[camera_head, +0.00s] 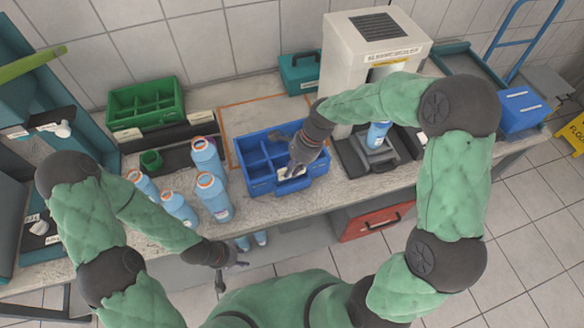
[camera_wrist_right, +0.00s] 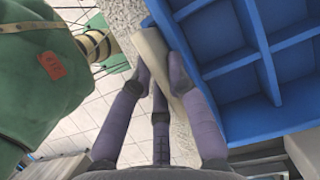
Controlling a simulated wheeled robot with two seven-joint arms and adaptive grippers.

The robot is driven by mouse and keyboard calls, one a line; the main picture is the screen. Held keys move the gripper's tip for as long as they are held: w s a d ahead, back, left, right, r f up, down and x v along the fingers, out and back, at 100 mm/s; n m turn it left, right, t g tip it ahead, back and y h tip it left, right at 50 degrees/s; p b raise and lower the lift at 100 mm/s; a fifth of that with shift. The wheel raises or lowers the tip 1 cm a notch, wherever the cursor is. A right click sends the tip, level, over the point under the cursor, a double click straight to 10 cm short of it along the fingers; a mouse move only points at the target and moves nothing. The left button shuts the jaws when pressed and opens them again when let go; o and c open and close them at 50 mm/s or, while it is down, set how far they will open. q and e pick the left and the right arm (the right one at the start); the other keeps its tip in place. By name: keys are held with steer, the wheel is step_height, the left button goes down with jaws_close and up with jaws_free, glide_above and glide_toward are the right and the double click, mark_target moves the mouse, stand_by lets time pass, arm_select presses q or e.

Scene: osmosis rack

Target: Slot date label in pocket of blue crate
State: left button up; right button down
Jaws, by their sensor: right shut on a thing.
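The blue crate (camera_head: 258,187), divided into compartments, stands on the worktop near its front edge. It also shows at the right of the right wrist view (camera_wrist_right: 219,117). My right gripper (camera_head: 291,170) is at the crate's front wall. It is shut on a thin beige date label (camera_wrist_right: 152,48), held between its fingertips (camera_wrist_right: 163,80) beside the crate's outer side. A pale bit of the label shows in the head view (camera_head: 289,174). A dark-edged pocket (camera_head: 292,186) seems to be on the front wall, partly hidden by the gripper. My left gripper (camera_head: 231,274) is open and empty, low before the worktop.
Several blue bottles (camera_head: 214,197) stand left of the crate. A green crate (camera_head: 146,103) is at the back left. A white machine (camera_head: 360,60) stands behind to the right, with a bottle (camera_head: 378,134) at it. A red drawer box (camera_head: 372,220) is below the worktop.

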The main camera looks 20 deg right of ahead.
steer(key=shift+w+p, duration=0.1)
steer(key=shift+p, duration=0.2)
stand_by(0.4)
steer(key=shift+f, duration=0.35)
stand_by(0.8)
steer(key=shift+r+p, duration=0.2)
steer(key=shift+p, duration=0.1)
stand_by(0.9)
steer(key=c, duration=1.1)
jaws_free()
steer(key=v, duration=1.2)
